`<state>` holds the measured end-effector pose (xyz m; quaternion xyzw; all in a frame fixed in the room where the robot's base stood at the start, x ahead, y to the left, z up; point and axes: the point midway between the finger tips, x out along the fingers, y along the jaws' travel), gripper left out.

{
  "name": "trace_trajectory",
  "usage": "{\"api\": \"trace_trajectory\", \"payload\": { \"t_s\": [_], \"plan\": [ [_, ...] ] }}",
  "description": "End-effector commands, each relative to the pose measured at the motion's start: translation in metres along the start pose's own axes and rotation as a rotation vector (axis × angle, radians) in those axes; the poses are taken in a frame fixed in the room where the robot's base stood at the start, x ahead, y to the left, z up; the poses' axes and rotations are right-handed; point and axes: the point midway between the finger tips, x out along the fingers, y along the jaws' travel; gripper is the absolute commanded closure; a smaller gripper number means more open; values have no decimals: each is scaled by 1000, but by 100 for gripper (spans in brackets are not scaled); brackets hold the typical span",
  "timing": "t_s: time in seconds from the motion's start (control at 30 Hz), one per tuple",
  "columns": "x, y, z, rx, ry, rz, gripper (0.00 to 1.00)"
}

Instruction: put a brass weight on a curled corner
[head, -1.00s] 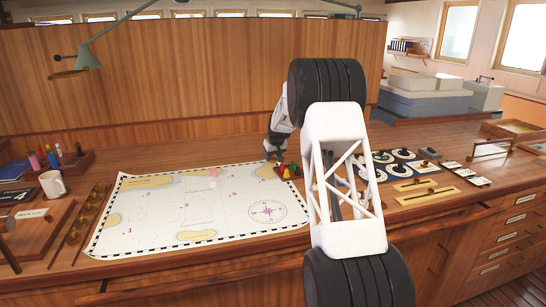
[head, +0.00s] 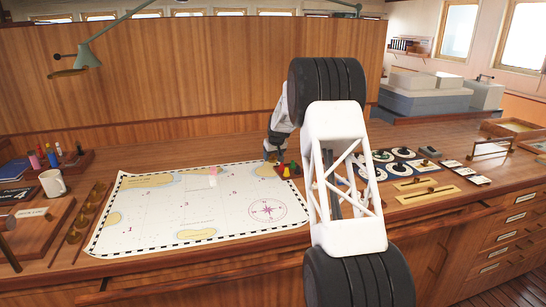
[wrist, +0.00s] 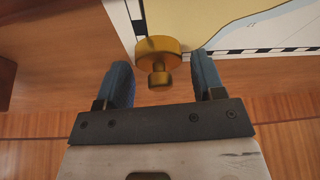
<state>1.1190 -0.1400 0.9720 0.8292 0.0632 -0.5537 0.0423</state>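The white chart (head: 155,215) lies on the wooden desk, with its far right corner beside my gripper (head: 272,155). In the wrist view, a brass weight (wrist: 158,50), a disc with a small knob, sits at the chart's corner (wrist: 140,12) and overlaps its border. My gripper (wrist: 161,70) is open around the weight's near side, with a visible gap between each blue finger and the brass. In the head view this weight is mostly hidden by the gripper. Several more brass weights (head: 82,222) stand in a rack left of the chart.
Small red, yellow and green pieces (head: 288,170) stand just right of the chart's far corner. A mug (head: 53,183) and a pen holder (head: 65,163) are at the left. Dark round-patterned items (head: 385,165) and a brass rule (head: 428,195) lie at the right. A wooden partition (head: 200,80) rises behind.

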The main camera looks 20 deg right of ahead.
Motion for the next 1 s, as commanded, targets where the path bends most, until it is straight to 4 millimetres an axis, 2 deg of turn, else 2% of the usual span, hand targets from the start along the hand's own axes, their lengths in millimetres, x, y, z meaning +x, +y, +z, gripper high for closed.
{"api": "trace_trajectory", "payload": {
  "t_s": [0.1,0.57,1.0],
  "plan": [
    [0,0,0,0,0,0,24],
    [-5,0,0,0,0,0,24],
    [-46,0,0,0,0,0,24]
  ]
}}
